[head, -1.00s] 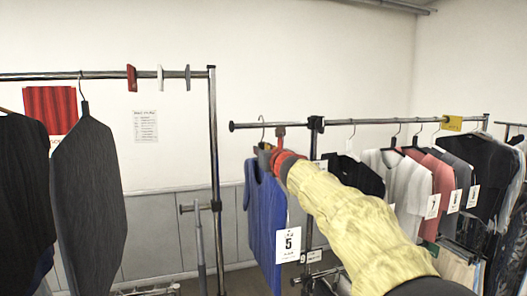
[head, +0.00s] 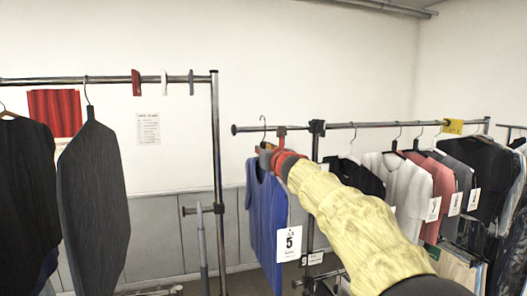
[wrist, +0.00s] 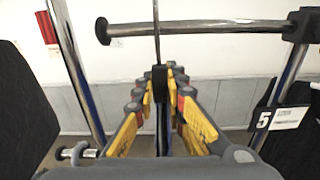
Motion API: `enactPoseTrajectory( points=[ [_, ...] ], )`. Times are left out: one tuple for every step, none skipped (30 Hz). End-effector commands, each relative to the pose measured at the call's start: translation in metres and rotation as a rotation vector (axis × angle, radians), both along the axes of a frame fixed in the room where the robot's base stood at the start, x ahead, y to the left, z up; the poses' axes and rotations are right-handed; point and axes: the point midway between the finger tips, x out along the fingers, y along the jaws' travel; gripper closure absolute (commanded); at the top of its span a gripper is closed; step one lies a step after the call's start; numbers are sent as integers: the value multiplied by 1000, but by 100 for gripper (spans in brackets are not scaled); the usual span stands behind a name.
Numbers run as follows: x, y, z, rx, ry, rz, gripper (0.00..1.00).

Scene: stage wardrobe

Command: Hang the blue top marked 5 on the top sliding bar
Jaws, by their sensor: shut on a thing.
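The blue top (head: 264,215) with the white tag 5 (head: 289,243) hangs from its hanger, upright, below the left end of the top bar (head: 275,128) in the head view. My gripper (head: 266,150) is shut on the hanger's neck, which also shows between the yellow fingers in the wrist view (wrist: 160,85). The hanger's hook (head: 263,120) rises to the bar's height. In the wrist view its thin stem (wrist: 156,30) crosses in front of the bar (wrist: 200,29). I cannot tell whether the hook rests on the bar. My forearm hides part of the rack.
A black clamp (head: 317,127) sits on the bar to the right. Beyond it hang a black top (head: 360,176), a white top (head: 402,190) and other garments. The left rack's post (head: 217,150) stands left of the blue top. A 5 label (wrist: 275,119) is on the right rack.

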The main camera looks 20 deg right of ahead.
Motion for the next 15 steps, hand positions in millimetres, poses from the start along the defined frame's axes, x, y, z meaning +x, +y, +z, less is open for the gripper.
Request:
enactPoseTrajectory(
  points=[
    [3,0,1,0,0,0,100],
    [4,0,1,0,0,0,100],
    [6,0,1,0,0,0,100],
    [7,0,1,0,0,0,100],
    [9,0,1,0,0,0,100],
    [10,0,1,0,0,0,100],
    [12,0,1,0,0,0,100],
    [13,0,1,0,0,0,100],
    [15,0,1,0,0,0,100],
    [16,0,1,0,0,0,100],
    [18,0,1,0,0,0,100],
    [19,0,1,0,-1,0,100],
    [21,0,1,0,0,0,100],
    [22,0,1,0,0,0,100],
    [24,0,1,0,0,0,100]
  ],
)
